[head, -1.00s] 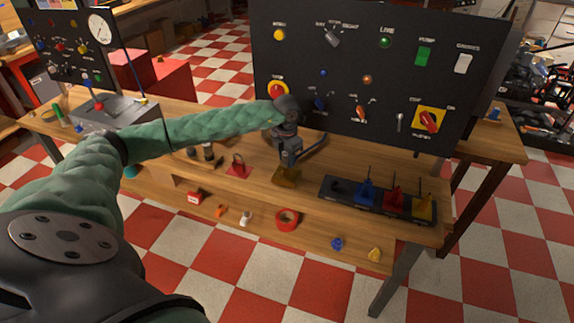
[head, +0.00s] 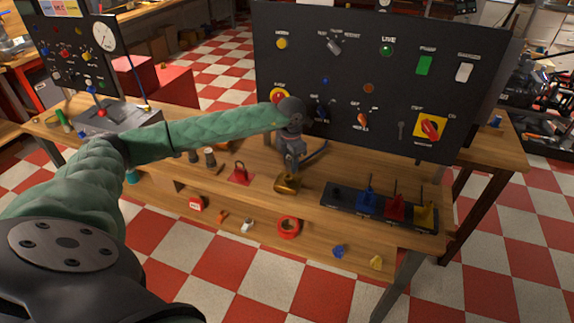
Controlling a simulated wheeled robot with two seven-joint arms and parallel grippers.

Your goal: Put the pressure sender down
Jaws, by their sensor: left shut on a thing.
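The brass-coloured piece, which I take for the pressure sender (head: 287,184), is at the tip of my left gripper (head: 291,168), low over the wooden bench top near its front edge. My left gripper points down and is shut on it. The gripper hides the upper part of the piece. I cannot tell whether its underside touches the wood. My right gripper is not in view.
A red padlock-like piece (head: 239,174) lies left of the gripper. A black tray (head: 350,198) with blue, red and yellow pieces stands to the right. A black switch panel (head: 300,60) rises behind. A red ring (head: 288,227) lies on the lower shelf.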

